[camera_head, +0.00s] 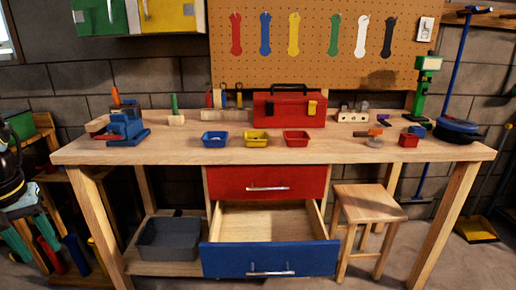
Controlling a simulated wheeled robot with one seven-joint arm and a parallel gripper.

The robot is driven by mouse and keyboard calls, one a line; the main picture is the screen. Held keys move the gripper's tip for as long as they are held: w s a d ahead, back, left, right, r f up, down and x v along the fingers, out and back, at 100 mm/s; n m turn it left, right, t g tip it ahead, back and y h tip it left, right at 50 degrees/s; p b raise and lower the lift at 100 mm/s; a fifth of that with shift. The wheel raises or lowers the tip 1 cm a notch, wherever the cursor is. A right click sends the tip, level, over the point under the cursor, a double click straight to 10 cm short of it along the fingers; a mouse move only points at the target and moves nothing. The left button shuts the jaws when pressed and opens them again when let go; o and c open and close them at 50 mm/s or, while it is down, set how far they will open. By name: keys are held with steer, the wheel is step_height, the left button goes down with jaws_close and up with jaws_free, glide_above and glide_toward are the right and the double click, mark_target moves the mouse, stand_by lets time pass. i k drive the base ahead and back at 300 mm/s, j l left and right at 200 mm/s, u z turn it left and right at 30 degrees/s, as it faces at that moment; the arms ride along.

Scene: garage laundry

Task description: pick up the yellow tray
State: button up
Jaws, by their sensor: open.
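The yellow tray (256,138) is a small, shallow, open bin. It stands upright near the front of the wooden workbench (350,152), a little left of the middle. A blue tray (214,140) of the same kind stands to its left and a red tray (297,139) to its right, with small gaps between them. The yellow tray looks empty, and nothing covers it.
A red toolbox (289,110) stands behind the trays. A blue vise (126,126) is at the bench's left. Below the yellow tray, a blue-fronted drawer (268,260) is pulled open. A wooden stool (368,204) stands at its right.

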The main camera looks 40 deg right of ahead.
mark_target(247, 135)
steer(key=l+u, duration=0.1)
steer(key=u, duration=0.4)
steer(key=k+l+u, duration=0.65)
steer(key=k+l, duration=0.8)
